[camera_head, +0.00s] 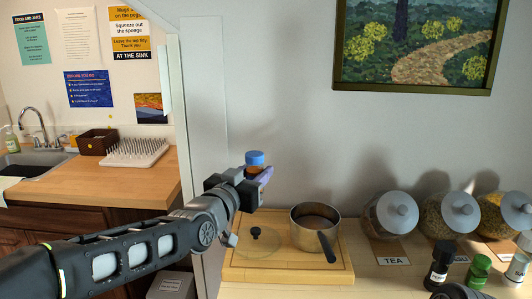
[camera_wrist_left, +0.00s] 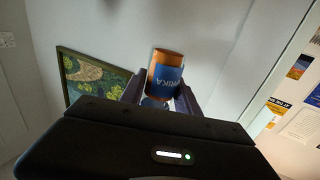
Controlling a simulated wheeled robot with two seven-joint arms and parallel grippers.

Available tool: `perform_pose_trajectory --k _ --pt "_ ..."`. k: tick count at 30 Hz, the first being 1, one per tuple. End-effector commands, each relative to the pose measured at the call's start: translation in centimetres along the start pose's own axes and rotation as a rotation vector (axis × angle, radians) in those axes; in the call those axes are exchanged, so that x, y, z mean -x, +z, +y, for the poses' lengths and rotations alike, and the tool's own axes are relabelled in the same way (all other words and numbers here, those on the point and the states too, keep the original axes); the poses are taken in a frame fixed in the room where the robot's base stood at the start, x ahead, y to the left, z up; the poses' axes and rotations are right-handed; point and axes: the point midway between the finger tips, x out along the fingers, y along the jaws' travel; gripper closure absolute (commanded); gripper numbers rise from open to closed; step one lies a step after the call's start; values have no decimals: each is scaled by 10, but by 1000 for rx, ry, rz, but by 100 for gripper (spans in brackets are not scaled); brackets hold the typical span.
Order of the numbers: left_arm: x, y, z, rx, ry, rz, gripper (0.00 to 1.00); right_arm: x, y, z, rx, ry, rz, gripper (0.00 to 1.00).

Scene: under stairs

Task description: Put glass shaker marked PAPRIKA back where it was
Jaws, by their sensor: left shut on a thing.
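In the left wrist view the shaker (camera_wrist_left: 166,72) shows a blue label with the letters "PRIKA" readable. My left gripper (camera_head: 262,176) is shut on it and holds it up in the air, above the back left of the wooden board, near the wall. The shaker looks about upright in the head view. Its lower part is partly hidden by the fingers. The left gripper (camera_wrist_left: 163,92) also shows in the wrist view, with a finger on each side of the shaker.
A wooden board (camera_head: 238,270) carries a steel pot (camera_head: 315,226) and a glass lid (camera_head: 258,242). Several tilted glass jars, one over a TEA label (camera_head: 393,261), stand to the right. Small shakers, one dark (camera_head: 440,262) and one green (camera_head: 479,269), stand at front right.

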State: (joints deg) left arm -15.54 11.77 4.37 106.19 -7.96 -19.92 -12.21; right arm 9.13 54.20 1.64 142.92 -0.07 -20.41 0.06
Motion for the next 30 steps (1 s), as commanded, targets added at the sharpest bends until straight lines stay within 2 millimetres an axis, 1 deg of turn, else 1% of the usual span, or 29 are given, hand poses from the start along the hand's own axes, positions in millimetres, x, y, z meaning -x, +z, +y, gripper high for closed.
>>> perform_pose_trajectory --k 1,5,8,9,11,12,15,18,24,26,27,30 --pt "6 13 -6 0 -17 -4 100 0 0 0 1 -1 -1 7" --pt "21 52 -22 0 -70 -7 100 0 1 -1 1 -1 -1 7" --pt "37 88 -38 1 -121 -9 100 0 1 0 1 -1 -1 7" --pt "44 107 -45 0 -145 -11 100 0 1 0 1 -1 -1 7" --pt "56 136 -57 1 -183 -14 100 0 1 0 1 -1 -1 7" --pt "64 156 -66 1 -211 -16 100 0 1 0 1 -1 -1 7" --pt "82 200 -84 1 -272 -16 100 0 1 0 1 -1 -1 7" --pt "98 236 -100 1 -324 -14 100 0 1 0 1 -1 -1 7" --pt "122 292 -126 1 -406 -9 100 0 1 0 1 -1 -1 7" --pt "128 307 -131 1 -426 -9 100 0 1 0 1 -1 -1 7" --pt "127 302 -131 4 -424 -4 100 0 1 -1 1 -1 -1 7" --pt "127 304 -131 7 -424 -10 100 0 1 0 1 -1 -1 7"
